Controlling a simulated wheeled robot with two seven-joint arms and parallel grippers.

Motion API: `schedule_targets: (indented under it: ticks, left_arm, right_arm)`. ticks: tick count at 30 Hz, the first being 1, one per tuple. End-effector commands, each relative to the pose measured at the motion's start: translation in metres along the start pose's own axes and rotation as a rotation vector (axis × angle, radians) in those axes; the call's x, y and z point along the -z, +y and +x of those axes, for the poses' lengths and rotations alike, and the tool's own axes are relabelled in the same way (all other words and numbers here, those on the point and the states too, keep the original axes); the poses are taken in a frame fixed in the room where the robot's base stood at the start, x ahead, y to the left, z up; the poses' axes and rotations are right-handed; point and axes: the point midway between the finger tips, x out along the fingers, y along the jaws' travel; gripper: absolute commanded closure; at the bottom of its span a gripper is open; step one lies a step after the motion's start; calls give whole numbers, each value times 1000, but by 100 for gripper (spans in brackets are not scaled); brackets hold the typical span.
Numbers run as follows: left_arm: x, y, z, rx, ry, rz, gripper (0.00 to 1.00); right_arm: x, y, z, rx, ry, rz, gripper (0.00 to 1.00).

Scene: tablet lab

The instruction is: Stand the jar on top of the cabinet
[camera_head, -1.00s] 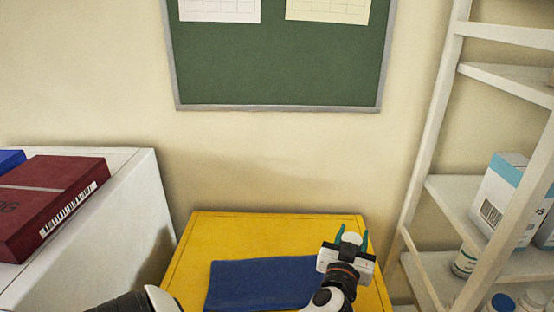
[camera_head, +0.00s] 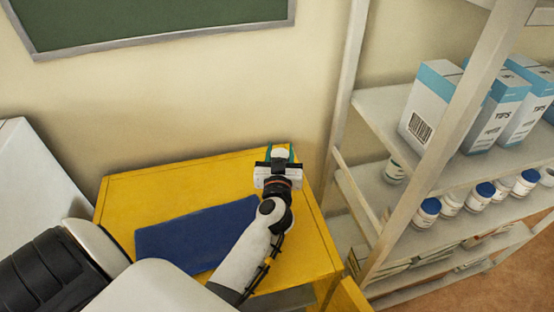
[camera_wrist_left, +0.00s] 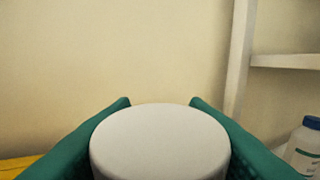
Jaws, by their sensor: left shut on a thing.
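The jar (camera_wrist_left: 160,145) shows its white round lid large in the left wrist view, between two green fingers. My left gripper (camera_head: 280,152) is shut on it; the fingers lie along both sides of the lid. The cabinet (camera_head: 140,195) is yellow, and in the head view the gripper is over its far right part. The wrist mostly hides the jar in the head view, so I cannot tell whether its base touches the cabinet top. My right gripper is not in view.
A blue mat (camera_head: 190,238) lies on the cabinet, left of the gripper. A white shelf rack (camera_head: 352,140) stands close on the right, with blue-and-white boxes (camera_head: 432,100) and blue-capped bottles (camera_head: 427,212). A white unit (camera_head: 32,180) stands to the left. The wall is behind.

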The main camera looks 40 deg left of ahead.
Motion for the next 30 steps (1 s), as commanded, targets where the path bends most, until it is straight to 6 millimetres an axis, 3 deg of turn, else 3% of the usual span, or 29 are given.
schedule_targets:
  ticks: [8,20,21,24,30]
  left_arm:
    - [38,0,0,0,1,0,83]
    - [42,0,0,1,0,1,83]
    - [42,0,0,0,0,0,55]
    - [42,0,0,0,0,0,39]
    - [42,0,0,0,0,0,37]
  right_arm:
    - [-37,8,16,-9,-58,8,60]
    - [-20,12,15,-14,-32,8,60]
    - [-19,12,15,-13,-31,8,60]
    - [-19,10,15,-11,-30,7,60]
    - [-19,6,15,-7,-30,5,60]
